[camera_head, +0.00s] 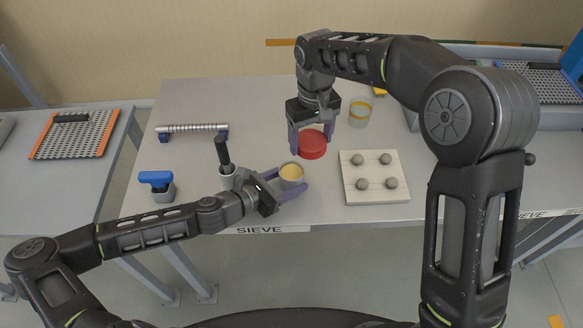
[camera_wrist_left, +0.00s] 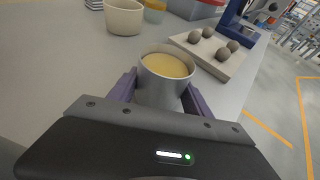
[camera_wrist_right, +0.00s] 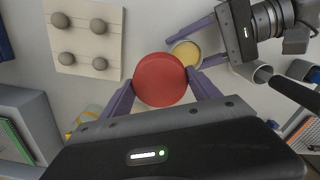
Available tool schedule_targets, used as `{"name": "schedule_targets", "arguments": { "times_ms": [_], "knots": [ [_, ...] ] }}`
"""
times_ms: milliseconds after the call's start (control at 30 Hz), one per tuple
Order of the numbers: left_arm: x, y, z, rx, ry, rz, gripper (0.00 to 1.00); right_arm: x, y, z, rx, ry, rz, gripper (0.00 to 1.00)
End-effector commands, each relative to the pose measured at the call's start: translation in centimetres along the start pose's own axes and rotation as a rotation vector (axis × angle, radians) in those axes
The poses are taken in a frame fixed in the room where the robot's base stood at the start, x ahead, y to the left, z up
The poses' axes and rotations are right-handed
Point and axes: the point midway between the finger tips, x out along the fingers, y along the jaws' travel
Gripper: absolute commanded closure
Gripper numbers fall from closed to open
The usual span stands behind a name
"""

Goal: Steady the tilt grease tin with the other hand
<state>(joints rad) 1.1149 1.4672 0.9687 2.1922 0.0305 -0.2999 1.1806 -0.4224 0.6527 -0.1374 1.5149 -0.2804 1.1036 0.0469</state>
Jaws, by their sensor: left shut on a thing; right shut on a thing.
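The grease tin (camera_head: 292,178) is a small grey cup with yellow grease inside, near the table's front edge. My left gripper (camera_head: 284,182) is shut around it from the left. In the left wrist view the tin (camera_wrist_left: 165,88) sits between both fingers, its open top up. My right gripper (camera_head: 311,140) points down just behind the tin, shut on a round red lid (camera_head: 312,149). In the right wrist view the red lid (camera_wrist_right: 160,80) is between the fingers, and the tin (camera_wrist_right: 185,53) shows just beyond it. The right gripper is outside the left wrist view.
A pale board (camera_head: 375,188) with several grey balls lies right of the tin. A black-handled tool (camera_head: 222,152) stands left of the tin. A cream cup (camera_wrist_left: 123,17) shows in the left wrist view.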

Motion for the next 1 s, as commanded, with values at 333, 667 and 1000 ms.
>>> {"name": "schedule_targets", "arguments": {
  "times_ms": [333,667,1000],
  "knots": [
    [0.0,0.1,-0.2,-0.001,0.003,0.002,1.00,-1.2,2.4,-0.3,0.001,0.000,0.000,0.92],
    [0.0,0.1,-0.2,0.000,0.003,0.002,0.40,-1.3,2.6,-0.3,0.000,0.000,0.000,0.92],
    [0.0,0.0,0.0,0.000,0.001,0.001,0.17,-1.3,2.5,-0.3,0.000,0.000,0.000,0.92]
  ]
}}
